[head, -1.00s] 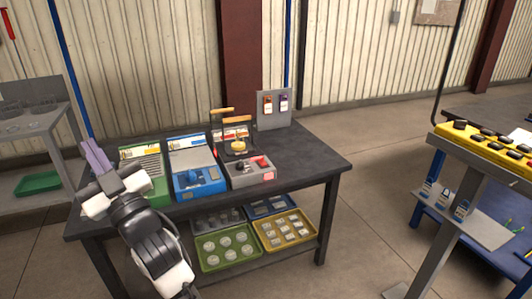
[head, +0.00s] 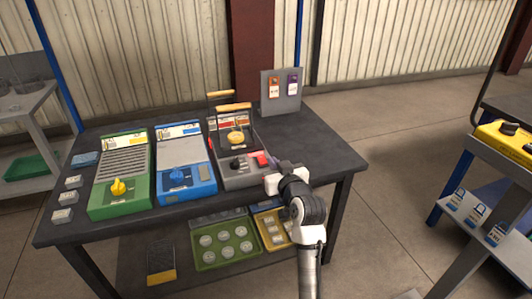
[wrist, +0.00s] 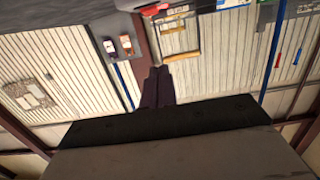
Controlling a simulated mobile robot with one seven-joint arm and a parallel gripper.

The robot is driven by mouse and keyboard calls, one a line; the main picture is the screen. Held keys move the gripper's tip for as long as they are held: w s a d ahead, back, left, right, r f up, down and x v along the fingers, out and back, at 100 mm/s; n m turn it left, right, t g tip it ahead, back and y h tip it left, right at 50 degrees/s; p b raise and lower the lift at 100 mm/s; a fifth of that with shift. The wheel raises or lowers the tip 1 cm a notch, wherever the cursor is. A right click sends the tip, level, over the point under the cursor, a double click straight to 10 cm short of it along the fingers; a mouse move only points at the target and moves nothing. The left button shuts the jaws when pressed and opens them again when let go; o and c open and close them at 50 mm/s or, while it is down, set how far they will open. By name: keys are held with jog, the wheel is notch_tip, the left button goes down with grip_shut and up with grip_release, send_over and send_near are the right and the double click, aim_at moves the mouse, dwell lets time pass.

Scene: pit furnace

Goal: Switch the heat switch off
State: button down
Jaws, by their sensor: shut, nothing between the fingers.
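The grey furnace unit (head: 232,182) stands on the dark table, right of the blue and green units. Its front panel carries a black knob (head: 237,163) and a red part (head: 258,158) at the right, which looks like the switch. I cannot read any label or tell its on or off position. My gripper (head: 268,162) is at the right front corner of this unit, its purple fingers shut and empty, close to the red part. I cannot tell whether they touch it. The wrist view shows the fingers (wrist: 158,85) together, with a red piece (wrist: 155,9) at the top edge.
The green unit (head: 120,190) with a yellow knob and the blue unit (head: 186,175) stand to the left. A wire handle with a wooden grip (head: 234,107) rises above the grey unit. A grey board (head: 282,105) holds two tags behind. The table's right end is clear.

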dwell(0.4)
jog(key=p, duration=0.3)
send_over(263, 162)
jog(key=shift+s+f, duration=0.3)
jog(key=shift+f, duration=0.25)
notch_tip(263, 162, down, 3)
jog(key=shift+d+r, duration=0.1)
jog(key=shift+w+f, duration=0.1)
jog(key=shift+f, duration=0.6)
jog(key=shift+g+p, duration=0.3)
jog(key=shift+p, duration=0.05)
jog(key=shift+w+f, duration=0.1)
jog(key=shift+f, duration=0.05)
jog(key=r+p, duration=0.2)
jog(key=r, duration=0.1)
jog(key=r+p, duration=0.1)
jog(key=shift+w+a+r, duration=0.25)
jog(key=shift+r, duration=0.1)
jog(key=r+b+v, duration=0.1)
jog(key=b+v, duration=0.1)
jog(key=v, duration=0.8)
jog(key=shift+w+b, duration=0.15)
jog(key=shift+b, duration=0.2)
